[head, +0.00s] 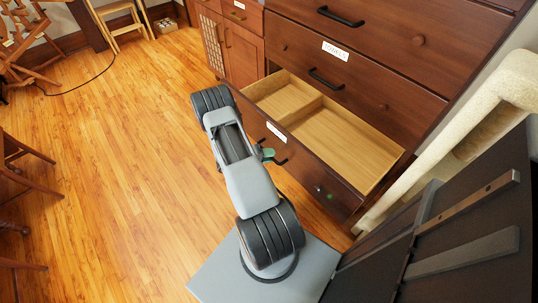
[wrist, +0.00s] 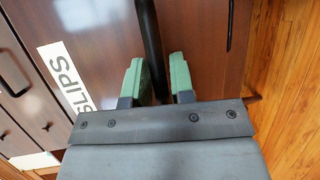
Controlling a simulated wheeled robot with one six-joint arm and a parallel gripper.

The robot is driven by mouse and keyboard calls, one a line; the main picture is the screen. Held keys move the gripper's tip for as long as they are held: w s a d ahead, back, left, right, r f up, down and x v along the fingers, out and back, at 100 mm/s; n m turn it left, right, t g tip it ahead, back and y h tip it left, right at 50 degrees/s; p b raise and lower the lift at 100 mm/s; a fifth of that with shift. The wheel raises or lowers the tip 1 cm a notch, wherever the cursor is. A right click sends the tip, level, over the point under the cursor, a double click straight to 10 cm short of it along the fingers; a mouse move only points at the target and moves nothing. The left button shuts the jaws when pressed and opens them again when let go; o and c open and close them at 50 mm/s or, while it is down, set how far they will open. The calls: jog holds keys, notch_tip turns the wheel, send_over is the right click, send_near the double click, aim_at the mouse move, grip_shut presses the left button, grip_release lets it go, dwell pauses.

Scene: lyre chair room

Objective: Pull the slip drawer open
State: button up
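The slip drawer (head: 349,134) is pulled well out of the brown cabinet in the head view. Its pale wooden inside is empty, with a divider across it. Its front also shows in the wrist view, with a white "SLIPS" label (wrist: 68,78). The drawer's black bar handle (wrist: 150,42) runs between the two green fingers of my gripper (wrist: 158,82). The fingers stand apart on either side of the bar, with a small gap on the right. My gripper also shows at the drawer front in the head view (head: 269,154), its fingers partly hidden by my arm.
Closed drawers (head: 347,57) with black handles sit above the open one. A cupboard (head: 233,47) adjoins at the left. A cream post (head: 450,130) stands at the right. Wooden chairs (head: 22,40) are at the far left. The wood floor (head: 120,150) left of my arm is clear.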

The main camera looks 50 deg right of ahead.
jog(key=o, duration=0.3)
jog(key=shift+w, duration=0.1)
jog(key=p+v, duration=0.1)
jog(key=v, duration=1.2)
jog(key=shift+w+a+p, duration=0.15)
jog(key=shift+a+p, duration=0.2)
jog(key=shift+a, duration=0.05)
